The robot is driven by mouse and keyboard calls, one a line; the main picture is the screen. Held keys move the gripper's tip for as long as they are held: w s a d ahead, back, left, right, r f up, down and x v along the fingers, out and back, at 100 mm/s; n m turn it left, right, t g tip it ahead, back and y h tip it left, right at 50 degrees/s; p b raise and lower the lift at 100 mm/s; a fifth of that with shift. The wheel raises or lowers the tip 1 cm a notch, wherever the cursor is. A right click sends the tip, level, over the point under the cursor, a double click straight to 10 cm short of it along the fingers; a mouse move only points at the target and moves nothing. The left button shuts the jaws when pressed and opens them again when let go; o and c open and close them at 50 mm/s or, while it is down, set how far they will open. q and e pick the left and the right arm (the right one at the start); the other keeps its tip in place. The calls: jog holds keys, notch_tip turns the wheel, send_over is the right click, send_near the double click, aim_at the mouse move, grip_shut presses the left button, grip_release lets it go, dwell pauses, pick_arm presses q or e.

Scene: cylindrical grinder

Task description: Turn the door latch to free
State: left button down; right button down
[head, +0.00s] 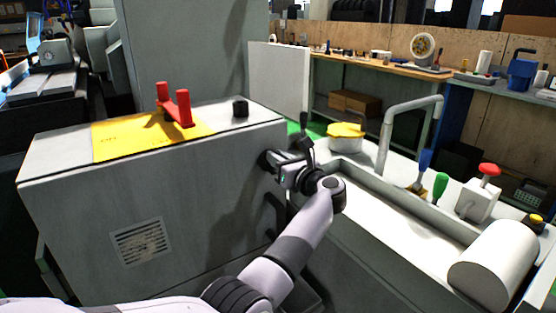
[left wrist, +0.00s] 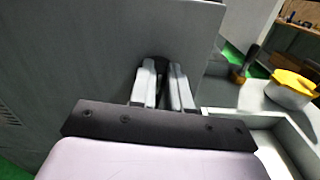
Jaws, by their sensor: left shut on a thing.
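The grey cabinet door (head: 190,195) fills the left middle of the head view and the left of the left wrist view (left wrist: 95,60). The door latch (head: 266,158) is a small dark part near the door's upper right corner, mostly covered by my gripper. My left gripper (head: 278,163) is shut on the latch, reaching it from the front. In the left wrist view, the dark latch (left wrist: 161,64) shows between the two grey fingertips. The latch's turned angle is hidden. My right gripper is in neither view.
A dark handle (head: 275,212) is on the door below the latch. A red bracket (head: 174,106) and a black knob (head: 240,108) stand on the cabinet top. Right are a yellow-lidded pot (head: 346,132), a bent grey pipe (head: 386,130), levers and a white cylinder (head: 493,265).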

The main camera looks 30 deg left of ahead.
pick_arm(q)
jog(key=shift+w+d+f+m, duration=0.15)
jog(key=shift+w+f+m, duration=0.25)
jog(key=shift+m, duration=2.45)
jog(key=shift+w+d+f+m, duration=0.15)
jog(key=shift+w+f+m, duration=0.25)
jog(key=shift+m, duration=2.4)
jog(key=shift+w+d+f+m, duration=0.2)
jog(key=shift+f+m, duration=0.3)
jog(key=shift+m, duration=2.35)
jog(key=c, duration=1.1)
grip_release()
